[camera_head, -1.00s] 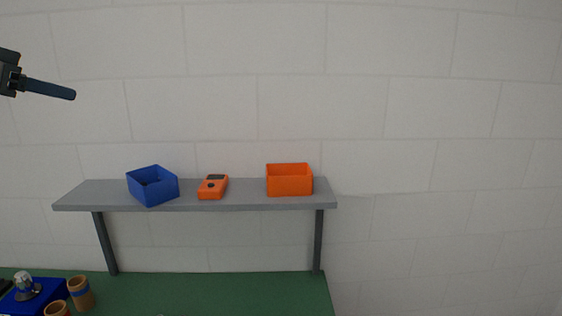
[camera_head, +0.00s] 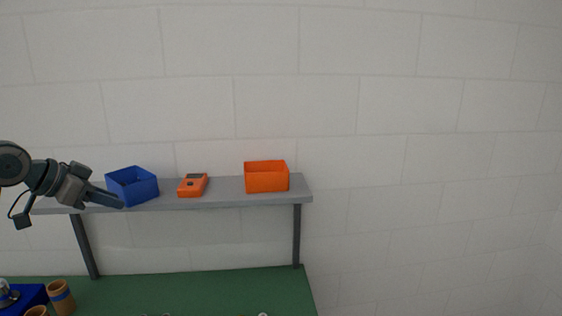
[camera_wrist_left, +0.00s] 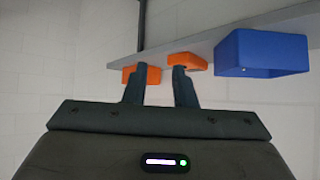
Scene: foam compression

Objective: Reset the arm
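My left gripper (camera_head: 108,197) is in front of the left part of the grey shelf (camera_head: 225,201), its fingers pointing right and slightly down. In the left wrist view its two fingers (camera_wrist_left: 159,84) stand apart with nothing between them, so it is open and empty. My right gripper is in neither view.
On the shelf are a blue bin (camera_head: 133,187), an orange device (camera_head: 192,185) and an orange bin (camera_head: 267,177). Below, a green tabletop (camera_head: 200,292) carries brown cups (camera_head: 61,297) and a blue object (camera_head: 32,295) at the left. The wall area right of the shelf is clear.

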